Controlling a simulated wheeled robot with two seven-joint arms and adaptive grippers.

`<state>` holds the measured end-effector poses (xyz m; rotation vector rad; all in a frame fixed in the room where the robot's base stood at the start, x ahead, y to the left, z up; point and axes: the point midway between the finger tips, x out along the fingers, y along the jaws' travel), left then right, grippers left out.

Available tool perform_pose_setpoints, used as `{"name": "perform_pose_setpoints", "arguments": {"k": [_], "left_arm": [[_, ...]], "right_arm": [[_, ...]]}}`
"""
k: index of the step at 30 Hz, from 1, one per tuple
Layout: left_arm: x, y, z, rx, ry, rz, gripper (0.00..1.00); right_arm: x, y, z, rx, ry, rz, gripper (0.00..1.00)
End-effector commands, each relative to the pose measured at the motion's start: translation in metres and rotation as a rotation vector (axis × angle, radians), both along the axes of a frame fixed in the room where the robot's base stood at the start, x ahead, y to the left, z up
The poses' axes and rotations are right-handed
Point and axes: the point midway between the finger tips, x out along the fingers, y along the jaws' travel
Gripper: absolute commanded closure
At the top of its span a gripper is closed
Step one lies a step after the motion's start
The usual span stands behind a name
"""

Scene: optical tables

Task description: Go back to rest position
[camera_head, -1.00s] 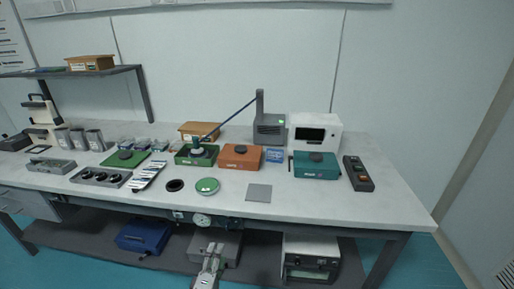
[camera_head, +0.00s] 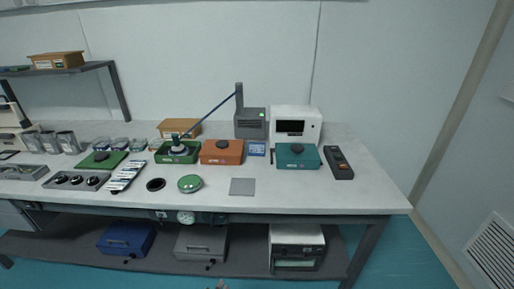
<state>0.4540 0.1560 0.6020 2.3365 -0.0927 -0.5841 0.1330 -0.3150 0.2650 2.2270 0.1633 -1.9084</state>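A small grey tip (camera_head: 222,285) shows at the bottom edge, left of centre. It looks like the end of my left gripper, but too little shows to tell its opening or be certain of the arm. It is below and in front of the table (camera_head: 330,195), apart from everything on the top. My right gripper is out of view.
On the table stand a green box (camera_head: 177,154), an orange box (camera_head: 222,152), a teal box (camera_head: 297,157), a white device (camera_head: 296,122) and a dark handheld device (camera_head: 338,162). A grey plate (camera_head: 242,187) lies near the front edge. Blue floor (camera_head: 400,260) is clear at right.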

Motion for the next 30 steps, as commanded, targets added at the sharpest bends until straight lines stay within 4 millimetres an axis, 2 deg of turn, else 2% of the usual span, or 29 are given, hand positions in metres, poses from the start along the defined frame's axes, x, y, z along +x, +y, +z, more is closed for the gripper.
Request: {"name": "perform_pose_setpoints", "arguments": {"k": [1, 6, 11, 15, 22, 27, 30], "left_arm": [[-0.012, 0.002, -0.023, 0.050, 0.038, -0.025, 0.41], [-0.053, 0.010, -0.090, 0.210, 0.157, -0.119, 0.41], [-0.099, 0.022, -0.145, 0.345, 0.272, -0.212, 0.41], [-0.145, 0.034, -0.185, 0.448, 0.376, -0.296, 0.41], [-0.224, 0.059, -0.232, 0.582, 0.543, -0.426, 0.41], [-0.284, 0.077, -0.251, 0.652, 0.661, -0.512, 0.41], [-0.317, 0.087, -0.256, 0.682, 0.725, -0.554, 0.41]], "right_arm": [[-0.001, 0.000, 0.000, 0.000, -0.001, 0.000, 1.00], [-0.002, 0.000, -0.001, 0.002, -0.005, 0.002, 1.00], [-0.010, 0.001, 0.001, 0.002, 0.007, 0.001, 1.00], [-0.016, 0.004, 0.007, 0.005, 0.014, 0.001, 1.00], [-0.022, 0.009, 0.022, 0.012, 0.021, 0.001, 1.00], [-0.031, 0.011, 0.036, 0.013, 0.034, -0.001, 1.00], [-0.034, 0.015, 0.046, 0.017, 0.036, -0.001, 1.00]]}}
